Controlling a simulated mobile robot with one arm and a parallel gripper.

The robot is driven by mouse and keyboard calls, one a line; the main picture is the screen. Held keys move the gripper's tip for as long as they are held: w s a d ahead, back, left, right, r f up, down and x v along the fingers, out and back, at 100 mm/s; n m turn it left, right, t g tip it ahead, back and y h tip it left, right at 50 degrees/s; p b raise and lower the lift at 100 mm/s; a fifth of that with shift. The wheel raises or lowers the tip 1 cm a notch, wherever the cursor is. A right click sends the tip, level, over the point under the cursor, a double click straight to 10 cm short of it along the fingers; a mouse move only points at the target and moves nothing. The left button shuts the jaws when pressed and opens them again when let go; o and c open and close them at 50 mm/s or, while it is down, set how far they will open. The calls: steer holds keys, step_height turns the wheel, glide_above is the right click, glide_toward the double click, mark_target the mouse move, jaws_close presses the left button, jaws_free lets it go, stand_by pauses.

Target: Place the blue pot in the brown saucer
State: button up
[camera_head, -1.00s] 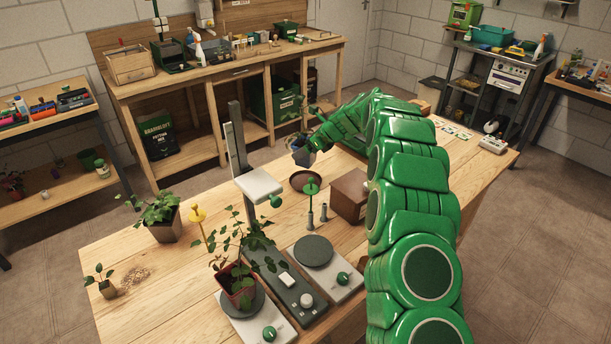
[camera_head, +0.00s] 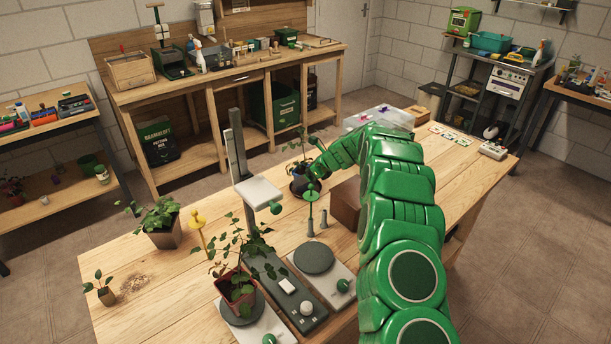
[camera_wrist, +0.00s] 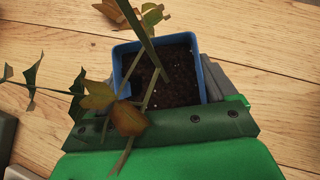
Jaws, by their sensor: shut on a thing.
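My gripper (camera_head: 314,178) is shut on the blue pot (camera_head: 299,185), which looks dark blue and upright and carries a leafy plant. In the wrist view the blue pot (camera_wrist: 117,74) shows its square blue rim, dark soil and some yellowed leaves, with grey fingers (camera_wrist: 190,85) beside it. In the head view the pot is at the brown saucer (camera_head: 293,190), of which only a little dark rim shows; the pot and my gripper hide the rest. I cannot tell whether the pot rests in it or hovers just above.
A brown box (camera_head: 345,203) stands right of the pot. A green-topped post (camera_head: 310,205) and grey pegs stand in front. A white platform on a column (camera_head: 258,190) is at the left. Potted plants (camera_head: 162,228) and dial units (camera_head: 318,265) occupy the front and left.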

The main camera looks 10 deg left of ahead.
steer(key=shift+f, duration=0.15)
steer(key=o, duration=1.1)
steer(key=v, duration=1.2)
steer(key=shift+d, duration=0.1)
